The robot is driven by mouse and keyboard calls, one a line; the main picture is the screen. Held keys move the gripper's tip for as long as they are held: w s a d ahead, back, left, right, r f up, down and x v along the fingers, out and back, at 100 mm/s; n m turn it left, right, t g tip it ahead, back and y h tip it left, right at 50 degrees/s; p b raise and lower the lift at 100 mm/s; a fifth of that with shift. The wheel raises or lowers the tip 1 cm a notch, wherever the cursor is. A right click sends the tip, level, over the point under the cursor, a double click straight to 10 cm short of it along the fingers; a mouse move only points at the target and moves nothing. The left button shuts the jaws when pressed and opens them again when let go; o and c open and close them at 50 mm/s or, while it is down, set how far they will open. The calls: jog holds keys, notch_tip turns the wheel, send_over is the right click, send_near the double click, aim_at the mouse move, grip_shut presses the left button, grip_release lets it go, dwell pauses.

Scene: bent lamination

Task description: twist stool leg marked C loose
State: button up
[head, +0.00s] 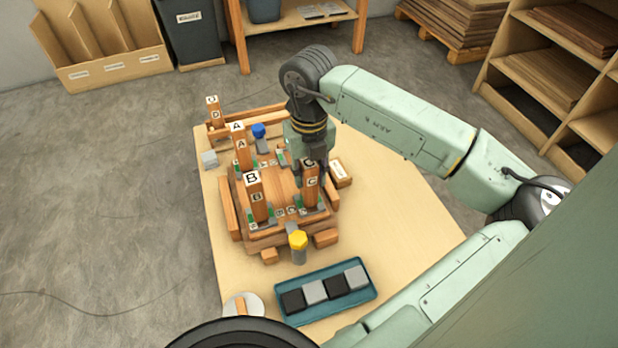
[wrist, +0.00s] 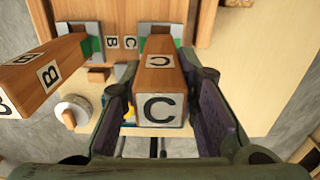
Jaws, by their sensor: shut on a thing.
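The stool lies upside down on the bench, its wooden seat (head: 283,185) facing up with legs standing from it. Leg C (head: 311,188) stands at the near right corner of the seat. In the wrist view, leg C (wrist: 160,85) shows its marked end between my fingers. My gripper (head: 309,160) is above leg C, and its jaws are shut on it; the fingers also show in the wrist view (wrist: 160,110). Leg B (head: 256,198) stands at the near left and leg A (head: 240,148) behind it. A post marked D (head: 215,117) stands at the back left, apart from the seat.
A blue tray (head: 327,314) with black and grey blocks lies at the bench's front. A yellow-topped clamp (head: 298,244) is at the seat's near edge, a blue-topped one (head: 259,132) at the back. The bench (head: 390,215) is clear on the right.

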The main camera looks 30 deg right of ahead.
grip_shut()
jog(key=shift+f, duration=0.1)
jog(key=shift+n+b, duration=0.7)
jog(key=shift+n, duration=0.1)
jog(key=shift+n+b, duration=0.55)
jog(key=shift+n, duration=0.55)
jog(key=shift+n+b, duration=1.05)
jog(key=shift+n, duration=0.75)
